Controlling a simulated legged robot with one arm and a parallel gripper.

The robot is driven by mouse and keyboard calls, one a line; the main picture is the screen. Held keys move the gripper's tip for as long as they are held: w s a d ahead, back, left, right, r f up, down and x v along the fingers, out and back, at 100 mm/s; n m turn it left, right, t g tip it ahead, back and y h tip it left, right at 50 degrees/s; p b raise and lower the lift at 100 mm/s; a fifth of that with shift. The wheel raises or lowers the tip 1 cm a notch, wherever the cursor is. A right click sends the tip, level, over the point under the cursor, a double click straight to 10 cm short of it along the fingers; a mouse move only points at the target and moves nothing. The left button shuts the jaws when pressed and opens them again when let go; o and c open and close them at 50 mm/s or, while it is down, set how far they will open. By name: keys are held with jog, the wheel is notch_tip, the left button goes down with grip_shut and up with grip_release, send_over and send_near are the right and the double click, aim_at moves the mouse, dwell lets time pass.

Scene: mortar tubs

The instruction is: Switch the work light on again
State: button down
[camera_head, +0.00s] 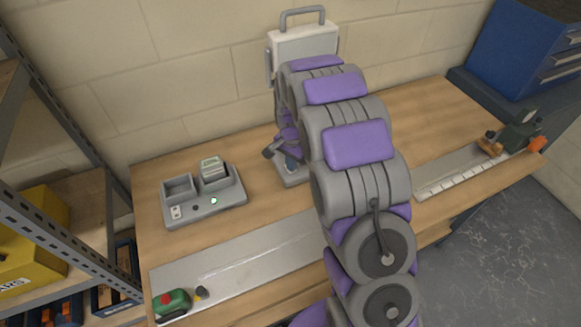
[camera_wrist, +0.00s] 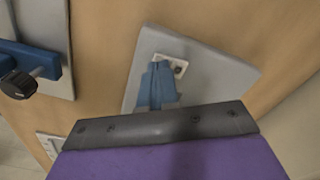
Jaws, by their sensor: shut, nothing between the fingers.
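The work light (camera_head: 303,45) stands at the back of the bench against the block wall, a pale panel with a grey carrying handle. My arm hides its lower part, and I cannot tell whether it is lit. A grey base plate (camera_head: 291,181) lies on the bench below it; it also shows in the wrist view (camera_wrist: 215,78), with a small pale switch plate (camera_wrist: 180,67) on it. My gripper (camera_wrist: 158,66) is shut and empty, its blue fingertips over the switch plate and partly hiding it. Whether they touch it is unclear. In the head view my gripper (camera_head: 290,163) is mostly hidden.
A grey charger dock (camera_head: 204,207) with a green light stands left on the bench. A metal rail (camera_head: 240,255) runs along the front, with a green tool (camera_head: 172,302) at its left end. Blue drawers (camera_head: 520,48) stand right; shelving (camera_head: 60,110) stands left.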

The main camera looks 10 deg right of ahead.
jog(key=shift+f, duration=0.45)
dwell(0.4)
jog(key=shift+r+p, duration=0.75)
jog(key=shift+r, duration=1.05)
jog(key=shift+r+p, duration=0.65)
jog(key=shift+r, duration=1.05)
jog(key=shift+s+r, duration=0.1)
jog(key=s+r+n+g, duration=0.1)
jog(key=s+r+n, duration=0.2)
jog(key=s+r, duration=0.75)
jog(key=s+r+n, duration=0.4)
jog(key=s, duration=1.3)
jog(key=s+n, duration=0.2)
jog(key=s, duration=1)
jog(key=shift+s+n+g, duration=0.2)
jog(key=shift+n+g, duration=0.2)
